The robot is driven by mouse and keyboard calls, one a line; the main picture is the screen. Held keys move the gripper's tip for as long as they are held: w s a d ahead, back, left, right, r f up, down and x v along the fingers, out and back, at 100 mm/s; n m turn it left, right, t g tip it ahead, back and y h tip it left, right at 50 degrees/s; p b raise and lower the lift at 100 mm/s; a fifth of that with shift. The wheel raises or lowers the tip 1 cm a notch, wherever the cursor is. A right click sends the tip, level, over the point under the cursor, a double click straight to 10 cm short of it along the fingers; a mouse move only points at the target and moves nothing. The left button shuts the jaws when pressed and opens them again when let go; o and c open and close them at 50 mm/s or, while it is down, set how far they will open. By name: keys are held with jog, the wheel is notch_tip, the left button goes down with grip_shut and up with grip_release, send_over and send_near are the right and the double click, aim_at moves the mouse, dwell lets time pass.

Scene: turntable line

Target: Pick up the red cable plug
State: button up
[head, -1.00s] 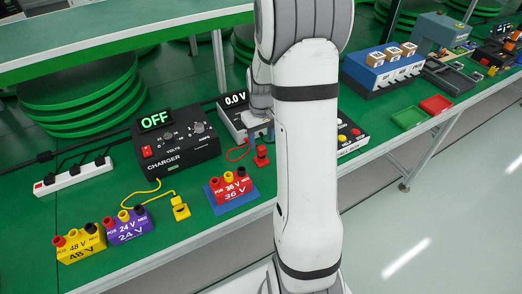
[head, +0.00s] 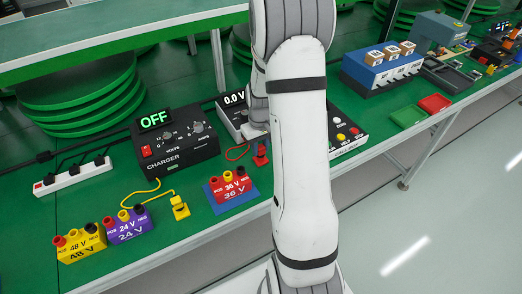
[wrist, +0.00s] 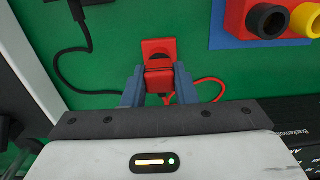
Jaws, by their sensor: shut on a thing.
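The red cable plug (wrist: 158,52) is between the two grey-blue fingers of my gripper (wrist: 158,82) in the wrist view, and the fingers are shut on its body. Its ring-like top end points away from my wrist, and its red cable (wrist: 211,86) curves off to the right. In the head view the plug (head: 261,155) shows just left of my arm, in front of the 0.0 V meter (head: 234,100). I cannot tell whether it touches the green table. My gripper is mostly hidden by my arm there.
The blue pad with the red 36 V block (head: 231,187) stands close by. The black charger (head: 172,143) reads OFF. A yellow plug (head: 180,207), the purple 24 V block (head: 128,226) and the yellow 48 V block (head: 79,243) are further left. A button box (head: 345,134) is right of my arm.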

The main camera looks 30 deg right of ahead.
aim_at(260, 146)
jog(key=shift+c, duration=1.2)
notch_tip(260, 146, up, 10)
jog(key=shift+r, duration=0.1)
